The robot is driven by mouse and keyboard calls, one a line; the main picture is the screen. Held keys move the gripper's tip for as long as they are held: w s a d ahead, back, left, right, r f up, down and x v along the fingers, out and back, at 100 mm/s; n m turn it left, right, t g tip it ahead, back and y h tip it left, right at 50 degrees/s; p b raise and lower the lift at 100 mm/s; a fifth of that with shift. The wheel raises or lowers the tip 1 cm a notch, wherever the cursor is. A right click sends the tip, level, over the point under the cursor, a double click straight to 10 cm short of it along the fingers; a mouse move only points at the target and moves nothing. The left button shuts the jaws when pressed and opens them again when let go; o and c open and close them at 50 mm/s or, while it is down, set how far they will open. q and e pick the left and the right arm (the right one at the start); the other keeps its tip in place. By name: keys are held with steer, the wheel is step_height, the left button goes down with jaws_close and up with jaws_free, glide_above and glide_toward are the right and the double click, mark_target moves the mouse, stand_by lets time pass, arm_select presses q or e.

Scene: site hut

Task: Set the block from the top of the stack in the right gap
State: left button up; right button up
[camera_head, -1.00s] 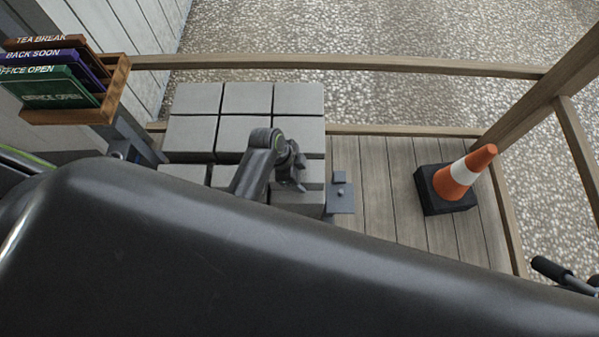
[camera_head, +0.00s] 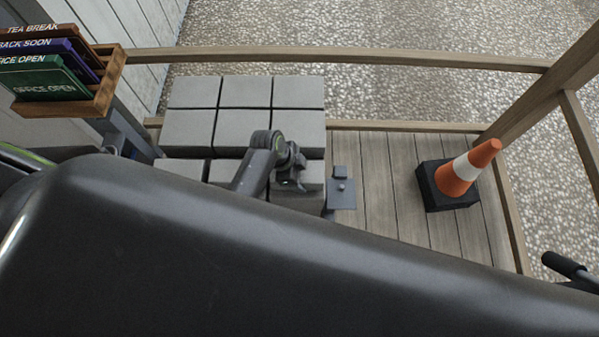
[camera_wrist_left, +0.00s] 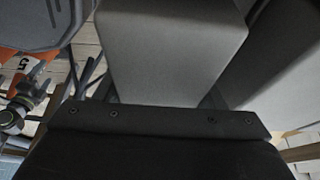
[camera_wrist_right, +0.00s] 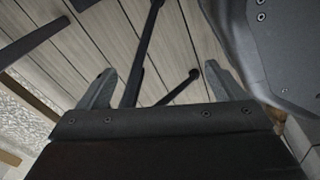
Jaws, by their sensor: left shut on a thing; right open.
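Grey blocks (camera_head: 245,92) stand packed in rows in the head view. My own dark arm hides the near part of them. My left gripper (camera_head: 292,168) is at the right end of the nearer visible row, shut on a grey block (camera_wrist_left: 172,45). That block fills the space in front of the jaws in the left wrist view, with another grey surface (camera_wrist_left: 290,75) close on its right. I cannot make out the stack or the right gap. My right gripper (camera_wrist_right: 163,85) is open and empty, above wooden boards in its wrist view.
A small grey metal plate (camera_head: 341,195) sits just right of the blocks. An orange and white cone (camera_head: 461,176) on a black base stands on the planks (camera_head: 395,190). Wooden rails (camera_head: 340,58) border the deck. A wooden rack (camera_head: 105,90) with signs is at upper left.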

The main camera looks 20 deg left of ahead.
arm_select(q)
steer(key=shift+r, duration=0.1)
steer(key=o, duration=1.7)
steer(key=shift+o, duration=1)
steer(key=shift+s, duration=0.1)
steer(key=p+v, duration=0.4)
steer(key=v, duration=1.3)
steer(key=shift+a+r, duration=0.1)
steer(key=shift+a, duration=0.1)
arm_select(e)
steer(key=shift+s+a+r, duration=0.15)
steer(key=shift+s+r, duration=0.8)
steer(key=shift+r, duration=0.25)
steer(key=shift+s+a, duration=0.1)
steer(key=shift+s, duration=0.05)
